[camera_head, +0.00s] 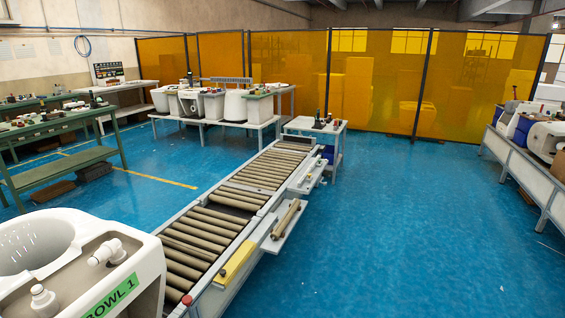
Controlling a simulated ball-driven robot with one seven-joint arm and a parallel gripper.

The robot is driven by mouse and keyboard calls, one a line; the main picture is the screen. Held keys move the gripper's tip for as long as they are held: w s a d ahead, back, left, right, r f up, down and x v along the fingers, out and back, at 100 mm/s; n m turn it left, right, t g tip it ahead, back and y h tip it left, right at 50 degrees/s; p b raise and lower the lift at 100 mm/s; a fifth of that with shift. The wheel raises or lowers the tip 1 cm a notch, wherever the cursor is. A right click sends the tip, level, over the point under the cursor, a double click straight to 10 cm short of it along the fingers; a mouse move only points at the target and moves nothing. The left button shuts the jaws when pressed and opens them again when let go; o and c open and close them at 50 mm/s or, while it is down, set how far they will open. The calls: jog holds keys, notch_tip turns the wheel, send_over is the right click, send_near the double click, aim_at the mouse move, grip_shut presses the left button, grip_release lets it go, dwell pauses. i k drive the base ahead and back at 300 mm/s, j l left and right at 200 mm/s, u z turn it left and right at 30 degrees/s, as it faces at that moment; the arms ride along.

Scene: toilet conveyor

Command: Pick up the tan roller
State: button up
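A loose tan roller (286,219) lies on a pale side shelf (290,232) along the right side of the conveyor. It lies at a slant, with its near end toward the conveyor. Similar tan rollers fill the conveyor bed (190,250), with a dark gap (232,204) among them near the middle. My gripper is not in view, so its state and its distance from the roller do not show.
A white toilet bowl (40,245) with a green label fills the lower left. A yellow strip (236,264) and a red button (187,300) sit at the conveyor's near end. A small cart (314,127) stands beyond. Blue floor (400,230) to the right is clear.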

aim_at(278, 231)
jog(key=i, duration=2.05)
jog(key=i+u, duration=0.1)
jog(key=i, duration=0.5)
jog(key=i+l+u, duration=0.1)
jog(key=i, duration=0.45)
jog(key=i+l+u, duration=0.1)
jog(key=i, duration=0.5)
jog(key=i+l+u, duration=0.15)
